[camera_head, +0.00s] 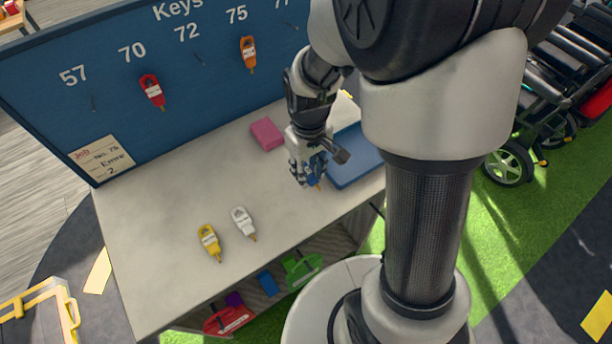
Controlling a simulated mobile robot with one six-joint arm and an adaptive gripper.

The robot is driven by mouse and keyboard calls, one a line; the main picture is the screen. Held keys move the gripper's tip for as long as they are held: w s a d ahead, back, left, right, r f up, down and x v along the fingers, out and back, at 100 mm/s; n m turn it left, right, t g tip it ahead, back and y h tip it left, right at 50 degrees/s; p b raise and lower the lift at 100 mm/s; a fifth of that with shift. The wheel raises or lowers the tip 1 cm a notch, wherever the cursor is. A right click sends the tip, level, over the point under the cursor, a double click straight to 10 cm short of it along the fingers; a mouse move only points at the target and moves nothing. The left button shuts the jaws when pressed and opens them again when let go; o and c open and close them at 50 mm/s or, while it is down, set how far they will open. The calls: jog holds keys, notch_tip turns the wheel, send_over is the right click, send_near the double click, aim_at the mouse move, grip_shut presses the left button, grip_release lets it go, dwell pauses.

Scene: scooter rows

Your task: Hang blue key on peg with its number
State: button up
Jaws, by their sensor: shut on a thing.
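My gripper (308,180) is low over the bench, near the front edge of a blue flat tray or mat. It is shut on the blue key (314,182), which is mostly hidden by the fingers; a small orange tip shows below. The blue key board (110,95) stands behind the bench with numbers 57, 70, 72, 75 and a cut-off 77. A red key (151,91) hangs under 70 and an orange key (248,54) under 75. The pegs under 57 (93,103) and 72 (199,59) look bare. The number on the blue key cannot be read.
A yellow key (209,241) and a white key (243,222) lie on the bench (165,205). A pink block (266,134) lies near the board. The blue tray (350,165) is at the right. A job card (101,158) leans at the board's lower left. My arm hides the board's right part.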

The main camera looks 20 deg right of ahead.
aim_at(308, 190)
jog(key=shift+f+b, duration=0.65)
jog(key=shift+f, duration=2.15)
jog(key=shift+f, duration=0.3)
jog(key=o, duration=0.8)
jog(key=shift+r, duration=0.1)
